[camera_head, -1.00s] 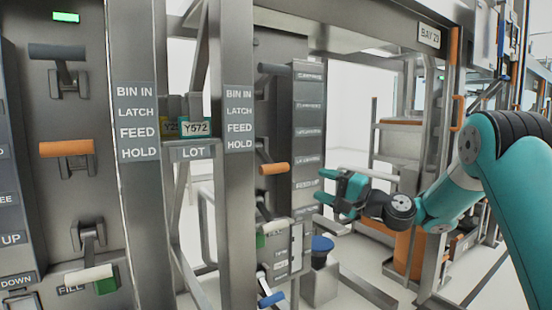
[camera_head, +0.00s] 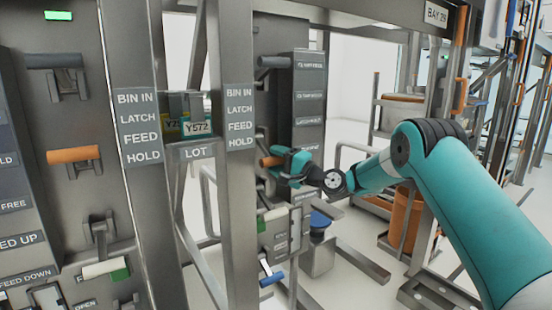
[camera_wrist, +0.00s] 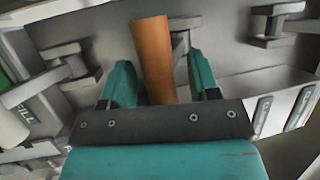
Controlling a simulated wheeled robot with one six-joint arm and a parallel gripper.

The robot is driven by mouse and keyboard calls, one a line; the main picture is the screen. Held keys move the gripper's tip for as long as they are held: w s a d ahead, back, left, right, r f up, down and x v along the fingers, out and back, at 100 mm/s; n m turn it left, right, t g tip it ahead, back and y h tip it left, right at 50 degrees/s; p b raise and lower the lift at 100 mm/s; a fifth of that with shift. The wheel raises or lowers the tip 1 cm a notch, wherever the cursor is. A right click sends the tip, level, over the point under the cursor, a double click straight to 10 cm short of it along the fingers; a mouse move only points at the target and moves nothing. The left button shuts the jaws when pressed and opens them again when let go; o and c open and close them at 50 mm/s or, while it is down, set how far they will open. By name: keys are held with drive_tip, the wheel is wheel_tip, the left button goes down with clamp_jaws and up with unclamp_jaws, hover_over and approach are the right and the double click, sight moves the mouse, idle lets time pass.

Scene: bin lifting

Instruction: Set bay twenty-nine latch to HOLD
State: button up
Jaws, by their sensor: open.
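An orange lever handle (camera_head: 272,161) sits on the panel behind the right-hand post, below a grey handle and above a white one. My gripper (camera_head: 283,161) is at this orange handle, its teal fingers open. In the wrist view the orange handle (camera_wrist: 152,55) stands between the two fingers of my gripper (camera_wrist: 160,85), closer to the left finger, with space to the right one. The handle's lower end is hidden behind the gripper's body. A BAY 29 sign (camera_head: 437,14) hangs on the top beam at right.
A grey handle (camera_head: 275,61) is above, and a white handle with a green end (camera_head: 270,218) and a blue handle (camera_head: 271,279) are below. The post with the BIN IN, LATCH, FEED, HOLD label (camera_head: 239,124) stands close left of my gripper. Another lever panel fills the far left.

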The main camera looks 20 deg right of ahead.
drive_tip(key=shift+w, duration=0.15)
clamp_jaws()
drive_tip(key=r+p, duration=0.1)
drive_tip(key=p, duration=0.2)
drive_tip(key=r+g+h+p, duration=0.1)
drive_tip(key=r+p, duration=0.1)
drive_tip(key=p, duration=0.1)
drive_tip(key=s+r+m+g+h+p, duration=0.1)
drive_tip(key=p, duration=0.2)
drive_tip(key=shift+d+r+p, duration=0.1)
drive_tip(key=shift+r+p, duration=0.1)
drive_tip(key=shift+p, duration=0.2)
drive_tip(key=r+m+g+h+p, duration=0.1)
drive_tip(key=g+p, duration=0.1)
drive_tip(key=p, duration=0.2)
drive_tip(key=shift+r+p, duration=0.35)
drive_tip(key=shift+r, duration=0.05)
drive_tip(key=shift+w+r+p, duration=0.25)
drive_tip(key=shift+r+p, duration=0.15)
drive_tip(key=shift+r, duration=0.45)
drive_tip(key=shift+w+r+p, duration=0.25)
drive_tip(key=shift+r+p, duration=0.15)
drive_tip(key=shift+r, duration=0.4)
drive_tip(key=shift+a+r, duration=0.1)
drive_tip(key=shift+a, duration=0.1)
unclamp_jaws()
drive_tip(key=b+v, duration=0.4)
drive_tip(key=v, duration=1.3)
drive_tip(key=shift+s+r, duration=0.15)
drive_tip(key=shift+s, duration=0.15)
